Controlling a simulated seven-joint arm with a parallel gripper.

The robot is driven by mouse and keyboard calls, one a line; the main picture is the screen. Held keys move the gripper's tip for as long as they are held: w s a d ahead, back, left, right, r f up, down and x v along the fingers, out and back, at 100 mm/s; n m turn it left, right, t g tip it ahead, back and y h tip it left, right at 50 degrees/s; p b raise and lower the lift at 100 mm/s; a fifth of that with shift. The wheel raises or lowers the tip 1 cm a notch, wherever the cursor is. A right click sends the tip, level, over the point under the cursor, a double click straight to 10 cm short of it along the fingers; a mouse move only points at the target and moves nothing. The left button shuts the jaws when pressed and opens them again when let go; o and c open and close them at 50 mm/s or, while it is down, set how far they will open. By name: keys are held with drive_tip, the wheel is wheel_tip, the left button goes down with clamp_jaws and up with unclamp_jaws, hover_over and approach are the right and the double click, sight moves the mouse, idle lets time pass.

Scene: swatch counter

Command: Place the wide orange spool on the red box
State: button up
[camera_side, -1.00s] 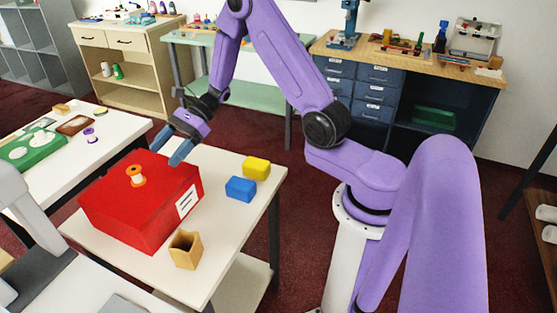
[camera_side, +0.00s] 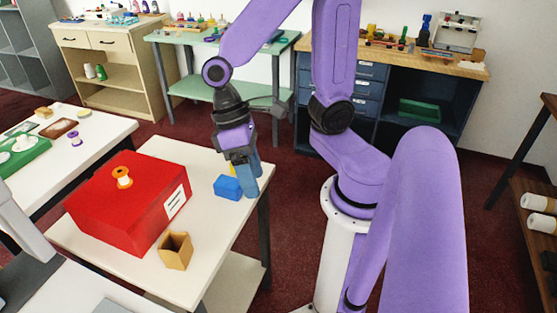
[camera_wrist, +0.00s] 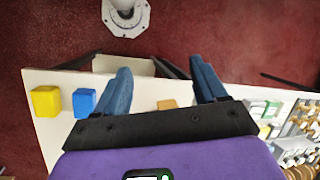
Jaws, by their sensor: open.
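The wide orange spool (camera_side: 122,177), with a pale middle, stands upright on top of the red box (camera_side: 112,215), towards its back part. The red box lies on the white table and has a white label on its right side. My gripper (camera_side: 251,185) is to the right of the box, pointing down by the table's right edge, apart from the spool. In the wrist view my gripper (camera_wrist: 163,82) is open, with nothing held between its blue fingers. The spool and red box do not show in the wrist view.
A blue block (camera_side: 227,187) sits close to my fingers, and a yellow block (camera_wrist: 45,101) is mostly hidden behind them in the side view. A tan open holder (camera_side: 175,250) stands in front of the box. A purple spool (camera_side: 76,138) is on the left table.

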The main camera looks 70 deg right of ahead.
drive_tip(key=s+d+n+t, duration=0.1)
drive_tip(key=n, duration=0.1)
drive_tip(key=s+d+r+n+t+h, duration=0.1)
drive_tip(key=n, duration=0.2)
drive_tip(key=s+d+n+t, duration=0.1)
drive_tip(key=s+n+t, duration=0.1)
drive_tip(key=n, duration=0.1)
drive_tip(key=shift+s+d+r, duration=0.1)
drive_tip(key=shift+d+r, duration=0.1)
drive_tip(key=shift+r, duration=0.15)
